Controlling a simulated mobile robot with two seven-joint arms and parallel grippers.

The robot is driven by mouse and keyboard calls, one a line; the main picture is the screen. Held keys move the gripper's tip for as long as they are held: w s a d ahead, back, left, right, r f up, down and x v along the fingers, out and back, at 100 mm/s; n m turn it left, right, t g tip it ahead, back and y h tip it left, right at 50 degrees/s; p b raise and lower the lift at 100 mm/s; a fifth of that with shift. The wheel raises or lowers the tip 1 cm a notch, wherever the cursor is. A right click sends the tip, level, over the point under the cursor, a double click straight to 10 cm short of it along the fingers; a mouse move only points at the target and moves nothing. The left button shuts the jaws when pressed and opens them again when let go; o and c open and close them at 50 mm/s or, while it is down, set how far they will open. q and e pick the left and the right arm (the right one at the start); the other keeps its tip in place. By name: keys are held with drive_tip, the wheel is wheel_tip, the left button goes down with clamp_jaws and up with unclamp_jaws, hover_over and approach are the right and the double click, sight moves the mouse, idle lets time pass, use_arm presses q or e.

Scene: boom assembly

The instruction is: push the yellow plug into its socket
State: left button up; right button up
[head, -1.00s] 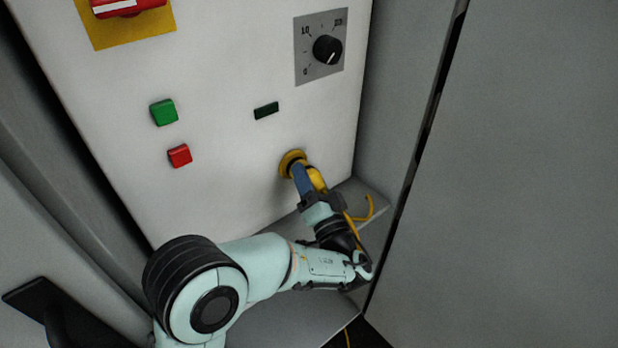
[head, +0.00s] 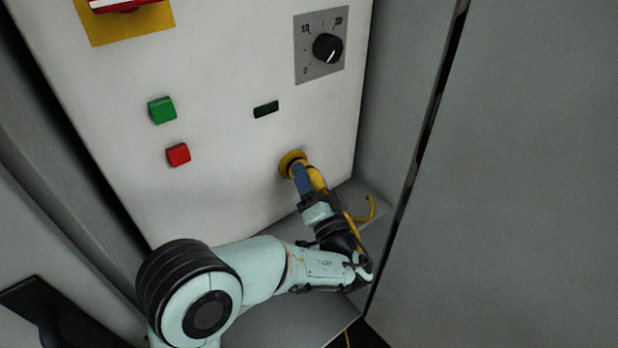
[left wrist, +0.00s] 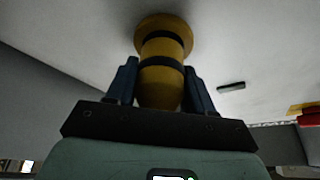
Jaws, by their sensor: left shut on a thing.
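The yellow plug (head: 317,179) is at the yellow round socket (head: 291,160) low on the white panel. In the left wrist view the plug (left wrist: 160,85) is in line with the socket (left wrist: 165,24), with a dark band where they meet. I cannot tell how deep the plug sits. My left gripper (head: 302,178) is shut on the plug, with one blue finger on each side of it, also seen in the left wrist view (left wrist: 160,88). The plug's far side is partly hidden by the finger in the head view. My right gripper is not in view.
The white panel (head: 225,185) carries a green button (head: 162,110), a red button (head: 178,154), a black dial (head: 327,47) and a small dark slot (head: 266,109). A yellow cable (head: 369,210) lies on the grey ledge (head: 372,196). A grey wall (head: 520,180) stands close on the right.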

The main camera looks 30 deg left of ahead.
use_arm(q)
drive_tip(key=shift+w+a, duration=0.2)
drive_tip(key=shift+a, duration=0.25)
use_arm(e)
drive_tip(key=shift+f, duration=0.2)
use_arm(q)
drive_tip(key=o, duration=1.4)
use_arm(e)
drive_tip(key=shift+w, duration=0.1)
use_arm(q)
drive_tip(key=shift+s+d+f+b, duration=0.2)
drive_tip(key=shift+d+b, duration=0.1)
drive_tip(key=b+v, duration=0.1)
drive_tip(key=v, duration=1.1)
drive_tip(key=shift+s+d+b, duration=0.2)
drive_tip(key=shift+d+b, duration=0.05)
drive_tip(key=shift+b, duration=0.05)
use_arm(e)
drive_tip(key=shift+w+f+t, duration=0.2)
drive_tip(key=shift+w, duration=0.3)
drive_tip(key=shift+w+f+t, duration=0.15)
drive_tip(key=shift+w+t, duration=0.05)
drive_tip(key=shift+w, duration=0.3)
